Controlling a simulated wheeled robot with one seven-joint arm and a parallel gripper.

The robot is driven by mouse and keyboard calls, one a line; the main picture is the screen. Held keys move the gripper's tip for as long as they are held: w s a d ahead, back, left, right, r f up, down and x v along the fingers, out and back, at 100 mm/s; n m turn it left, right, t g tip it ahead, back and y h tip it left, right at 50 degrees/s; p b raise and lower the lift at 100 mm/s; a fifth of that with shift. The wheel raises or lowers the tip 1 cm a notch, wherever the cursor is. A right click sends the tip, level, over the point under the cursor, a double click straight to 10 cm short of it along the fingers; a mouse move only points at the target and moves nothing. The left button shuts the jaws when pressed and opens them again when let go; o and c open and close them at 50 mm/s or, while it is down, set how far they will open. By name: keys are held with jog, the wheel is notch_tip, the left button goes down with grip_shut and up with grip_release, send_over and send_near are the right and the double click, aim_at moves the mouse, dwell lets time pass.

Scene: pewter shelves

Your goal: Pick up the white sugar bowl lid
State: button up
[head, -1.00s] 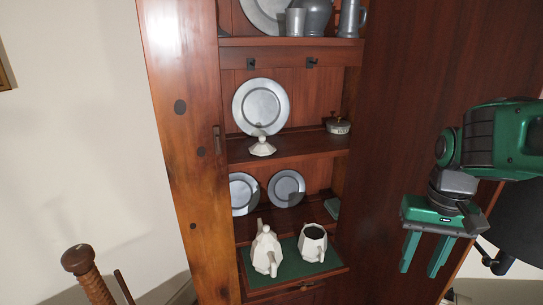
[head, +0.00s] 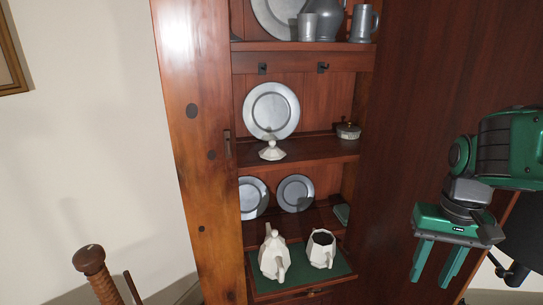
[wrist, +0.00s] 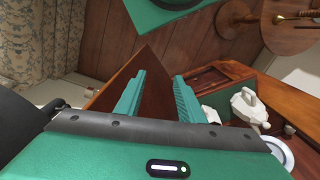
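The white sugar bowl lid (head: 272,151) sits on the middle shelf, in front of a pewter plate. It is small, faceted and has a knob on top. The white sugar bowl (head: 321,249) stands without a lid on the green-lined lower board, beside a white teapot (head: 274,257). My gripper (head: 436,269) is to the right of the cupboard, well apart from the lid, fingers pointing down. Its two fingers (wrist: 158,98) are spread with nothing between them. I cannot make out the lid in the wrist view; the teapot (wrist: 248,106) shows there at the right.
A pewter plate (head: 271,108) leans behind the lid. A small lidded pewter pot (head: 348,131) stands to its right on the same shelf (head: 310,153). Two plates stand below. The cupboard's side panels flank the shelves. A turned wooden post (head: 96,275) is at lower left.

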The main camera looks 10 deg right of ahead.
jog(key=o, duration=0.7)
jog(key=shift+s+r, duration=0.1)
jog(key=shift+r, duration=0.15)
jog(key=shift+o, duration=0.7)
jog(key=w+a+r+n+t, duration=0.1)
jog(key=w+r+n+t, duration=0.1)
jog(key=w, duration=0.5)
jog(key=w+a+r+n+t, duration=0.1)
jog(key=w+r+n+t, duration=0.1)
jog(key=w, duration=0.5)
jog(key=shift+w+h, duration=0.3)
jog(key=shift+w, duration=0.05)
jog(key=n+t+y, duration=0.5)
jog(key=n+t, duration=0.1)
jog(key=n, duration=0.1)
send_near(272, 147)
jog(key=shift+t, duration=0.3)
jog(key=x, duration=0.4)
jog(key=shift+w+r, duration=0.15)
jog(key=shift+w, duration=0.15)
jog(key=shift+x, duration=3.15)
